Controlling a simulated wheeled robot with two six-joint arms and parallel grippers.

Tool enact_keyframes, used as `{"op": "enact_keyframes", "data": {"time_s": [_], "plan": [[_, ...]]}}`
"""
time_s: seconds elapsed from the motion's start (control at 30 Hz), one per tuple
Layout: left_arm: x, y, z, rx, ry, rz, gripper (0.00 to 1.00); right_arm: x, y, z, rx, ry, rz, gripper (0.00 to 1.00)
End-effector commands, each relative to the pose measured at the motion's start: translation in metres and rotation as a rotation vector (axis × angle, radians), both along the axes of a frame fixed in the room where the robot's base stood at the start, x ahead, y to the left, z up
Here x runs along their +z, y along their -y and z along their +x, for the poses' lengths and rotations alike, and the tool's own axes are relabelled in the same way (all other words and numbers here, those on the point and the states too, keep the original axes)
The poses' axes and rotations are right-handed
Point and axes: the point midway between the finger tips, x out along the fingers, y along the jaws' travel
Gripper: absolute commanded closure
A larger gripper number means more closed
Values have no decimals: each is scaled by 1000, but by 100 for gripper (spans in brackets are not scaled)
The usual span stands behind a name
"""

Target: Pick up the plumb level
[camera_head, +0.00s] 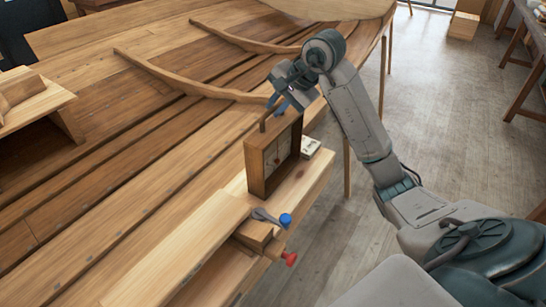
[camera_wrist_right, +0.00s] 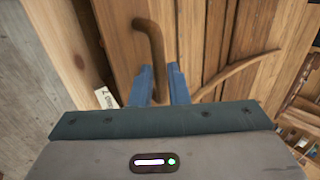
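The plumb level appears to be the upright wooden box (camera_head: 257,170) with a dial-like face and a bent brown handle on top. It stands on a light wooden plank near the hull's right side. My right gripper (camera_head: 278,105) is just above the box, at its handle. In the right wrist view my right gripper (camera_wrist_right: 162,72) has its two blue fingers apart, with the brown handle (camera_wrist_right: 152,38) running down between them. I cannot tell whether either finger touches the handle. My left gripper is not in view.
A small white labelled block (camera_head: 310,146) lies right of the box. A grey tool with a blue knob (camera_head: 285,220) lies on a wood block in front, and a red knob (camera_head: 290,258) sits below. Hull planking (camera_head: 120,150) fills the left; open floor (camera_head: 445,130) is right.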

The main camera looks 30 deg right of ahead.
Motion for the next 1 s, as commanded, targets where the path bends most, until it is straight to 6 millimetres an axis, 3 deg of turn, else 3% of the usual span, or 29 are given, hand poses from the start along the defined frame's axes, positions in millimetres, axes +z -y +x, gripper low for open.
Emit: {"op": "enact_keyframes", "data": {"time_s": [0.03, 0.2, 0.43, 0.5, 0.53, 1.0], "plan": [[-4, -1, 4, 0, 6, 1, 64, -9, -2, 4, 0, -2, 5, 85], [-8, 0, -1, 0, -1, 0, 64, -19, -5, 12, 0, -1, 1, 85], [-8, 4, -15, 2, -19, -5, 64, -19, -5, 12, -1, 0, 1, 85], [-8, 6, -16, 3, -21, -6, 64, -19, -5, 12, -1, 0, 1, 99], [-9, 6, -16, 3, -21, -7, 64, -19, -5, 12, -1, 0, 1, 100], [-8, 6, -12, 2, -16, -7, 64, -19, -4, 12, -1, 0, 1, 100]]}}
